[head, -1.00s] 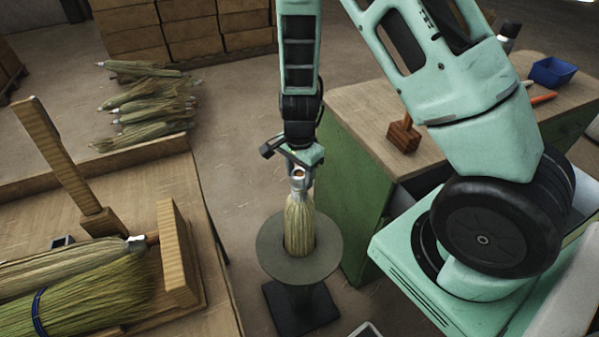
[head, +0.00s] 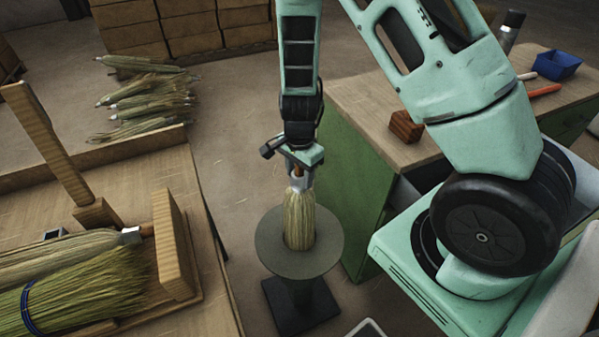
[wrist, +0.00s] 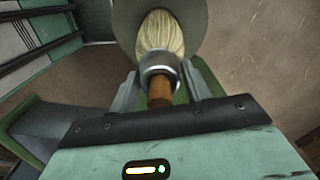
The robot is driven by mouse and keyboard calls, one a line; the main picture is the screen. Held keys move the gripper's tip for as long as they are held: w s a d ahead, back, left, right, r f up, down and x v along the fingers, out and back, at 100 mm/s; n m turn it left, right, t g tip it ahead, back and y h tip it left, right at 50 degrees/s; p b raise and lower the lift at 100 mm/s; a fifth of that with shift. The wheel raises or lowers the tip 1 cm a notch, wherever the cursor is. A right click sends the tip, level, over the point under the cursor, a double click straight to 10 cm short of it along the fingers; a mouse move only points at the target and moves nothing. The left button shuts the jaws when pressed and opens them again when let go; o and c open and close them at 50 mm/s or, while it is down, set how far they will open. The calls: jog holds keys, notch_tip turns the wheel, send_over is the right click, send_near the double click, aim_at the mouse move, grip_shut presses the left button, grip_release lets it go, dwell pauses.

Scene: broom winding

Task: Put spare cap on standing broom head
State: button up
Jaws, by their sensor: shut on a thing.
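The standing broom head (head: 299,222) is a pale straw bundle, upright in the round grey stand (head: 265,252). The silver spare cap (head: 300,183) sits around its top, and a brown wooden stub comes up through it. In the wrist view the cap (wrist: 157,63) rings the stub (wrist: 160,93) and touches the straw, as far as I can see. My gripper (head: 300,172) is above the broom head, pointing down, shut on the cap with a finger on each side. The fingers (wrist: 165,88) hide part of the cap's sides.
A bench at left (head: 150,190) holds lying brooms, one with a silver collar (head: 131,236), and wooden posts. A green cabinet (head: 345,190) stands close on the right with a wooden block (head: 406,127) and blue bin (head: 557,65) on top. Straw bundles (head: 150,100) lie behind.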

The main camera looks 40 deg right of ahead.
jog(key=o, duration=1)
notch_tip(320, 180, up, 17)
jog(key=p, duration=0.2)
jog(key=shift+r, duration=0.2)
jog(key=s+a+r+n, duration=0.3)
jog(key=s+a+n, duration=0.6)
jog(key=s+n, duration=0.1)
jog(key=s+a+r+n, duration=0.3)
jog(key=s+a+n, duration=0.6)
jog(key=s+n, duration=0.2)
jog(key=n, duration=0.2)
jog(key=shift+a+r+n+y, duration=0.2)
jog(key=shift+n+y, duration=0.1)
